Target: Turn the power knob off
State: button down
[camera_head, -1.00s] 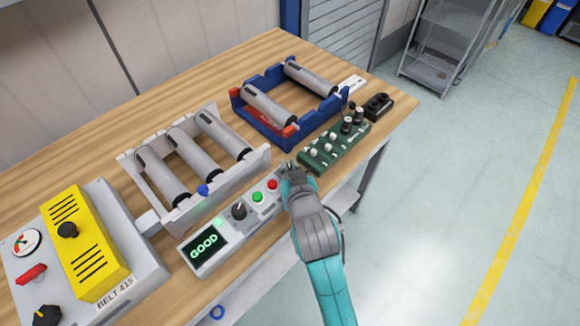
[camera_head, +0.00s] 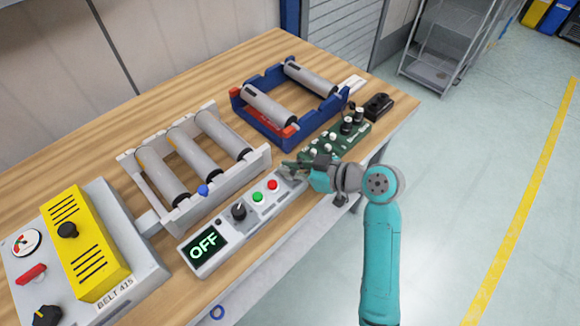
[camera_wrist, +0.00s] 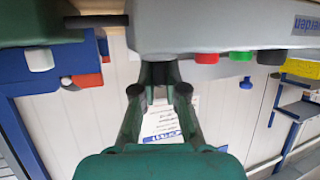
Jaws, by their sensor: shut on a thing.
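The grey control box (camera_head: 222,250) stands near the table's front edge, and its display (camera_head: 205,244) reads OFF. It carries a black knob (camera_head: 239,211), a green button (camera_head: 257,197) and a red button (camera_head: 272,185). My gripper (camera_head: 288,168) is at the box's right end, beyond the red button. In the wrist view my gripper (camera_wrist: 160,88) is shut on a small dark knob (camera_wrist: 159,72) against the box, which is upside down there. The fingers hide most of this knob.
A green panel with several knobs (camera_head: 347,145) lies just right of my gripper. Behind are a grey roller rack (camera_head: 205,208) and a blue roller cradle (camera_head: 275,130). A yellow and grey belt box (camera_head: 85,245) stands at the left.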

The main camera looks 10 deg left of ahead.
jog(key=n+g, duration=0.5)
jog(key=g, duration=0.1)
jog(key=shift+f+y, duration=0.1)
jog(key=shift+y, duration=0.2)
jog(key=shift+n, duration=0.3)
jog(key=c, duration=1.2)
grip_release()
jog(key=v, duration=1.2)
jog(key=shift+w, duration=0.15)
